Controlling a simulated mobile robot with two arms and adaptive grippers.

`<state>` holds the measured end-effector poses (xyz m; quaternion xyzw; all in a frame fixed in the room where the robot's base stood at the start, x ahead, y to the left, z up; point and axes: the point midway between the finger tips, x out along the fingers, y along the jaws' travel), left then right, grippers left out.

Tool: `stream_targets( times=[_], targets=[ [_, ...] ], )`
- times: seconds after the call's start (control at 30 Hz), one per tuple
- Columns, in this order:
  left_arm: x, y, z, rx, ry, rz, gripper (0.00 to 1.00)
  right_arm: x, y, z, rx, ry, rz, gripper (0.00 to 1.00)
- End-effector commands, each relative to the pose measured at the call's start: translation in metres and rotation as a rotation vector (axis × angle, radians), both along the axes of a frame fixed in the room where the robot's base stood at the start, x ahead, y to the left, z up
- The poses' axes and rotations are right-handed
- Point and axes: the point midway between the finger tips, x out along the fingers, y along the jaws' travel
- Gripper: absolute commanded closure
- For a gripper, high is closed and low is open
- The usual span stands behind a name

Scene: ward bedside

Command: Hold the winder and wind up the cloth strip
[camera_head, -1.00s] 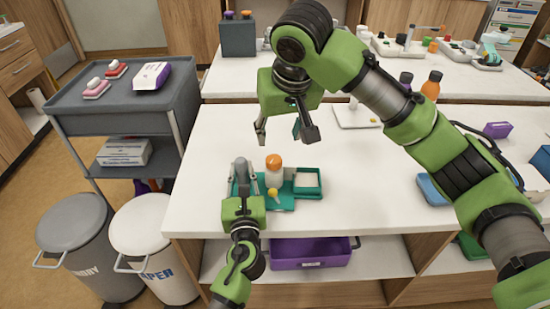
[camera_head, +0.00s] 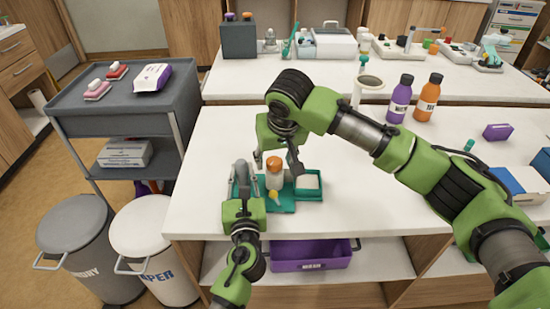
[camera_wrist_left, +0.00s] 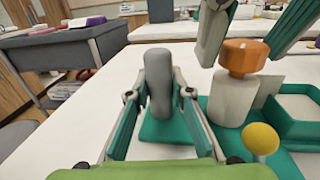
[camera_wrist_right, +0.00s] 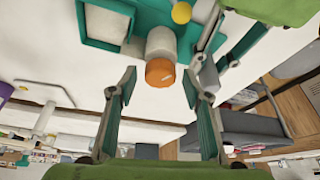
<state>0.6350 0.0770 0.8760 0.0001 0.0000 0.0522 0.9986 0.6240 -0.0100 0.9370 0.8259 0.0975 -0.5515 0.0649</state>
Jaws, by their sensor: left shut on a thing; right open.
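The winder stands on a teal base (camera_head: 287,207) near the front edge of the white table. It has a grey upright grip (camera_wrist_left: 159,80), a white cylinder (camera_wrist_left: 232,98) topped by an orange knob (camera_head: 273,163), and a yellow ball (camera_wrist_left: 261,138) in front. A white pad (camera_head: 308,181) lies in the teal tray section at the right; I cannot tell which white part is the cloth strip. My left gripper (camera_head: 241,172) is shut on the grey grip. My right gripper (camera_head: 277,159) is open above the orange knob, which shows just beyond its fingers in the right wrist view (camera_wrist_right: 160,73).
A purple bin (camera_head: 312,254) is on the shelf below. A grey cart (camera_head: 130,96) stands to the left.

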Motion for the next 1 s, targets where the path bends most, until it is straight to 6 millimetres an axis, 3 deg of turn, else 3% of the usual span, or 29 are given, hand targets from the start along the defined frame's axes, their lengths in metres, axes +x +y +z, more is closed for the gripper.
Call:
stream_targets(
  times=[0.13, 0.27, 0.3, 0.67, 1.0],
  targets=[
    [0.0001, 0.0001, 0.0000, 0.000, 0.000, 0.000, 1.00, -0.0003, 0.0001, 0.0000, 0.000, 0.000, 0.000, 0.55],
    [0.0001, 0.0001, 0.0000, 0.000, 0.000, 0.000, 1.00, -0.0003, 0.0001, 0.0001, 0.000, 0.001, 0.000, 0.89],
    [0.0000, 0.0001, 0.0000, 0.000, 0.000, 0.000, 1.00, -0.0003, 0.0001, 0.0002, 0.000, 0.001, 0.000, 0.93],
    [0.0000, 0.0000, -0.0001, 0.000, 0.000, 0.000, 1.00, -0.0008, 0.0006, 0.0000, -0.001, 0.003, -0.035, 0.94],
    [0.0000, 0.0001, -0.0001, 0.000, 0.000, 0.000, 1.00, -0.0015, 0.0038, -0.0005, 0.001, 0.004, -0.250, 0.94]
  ],
)
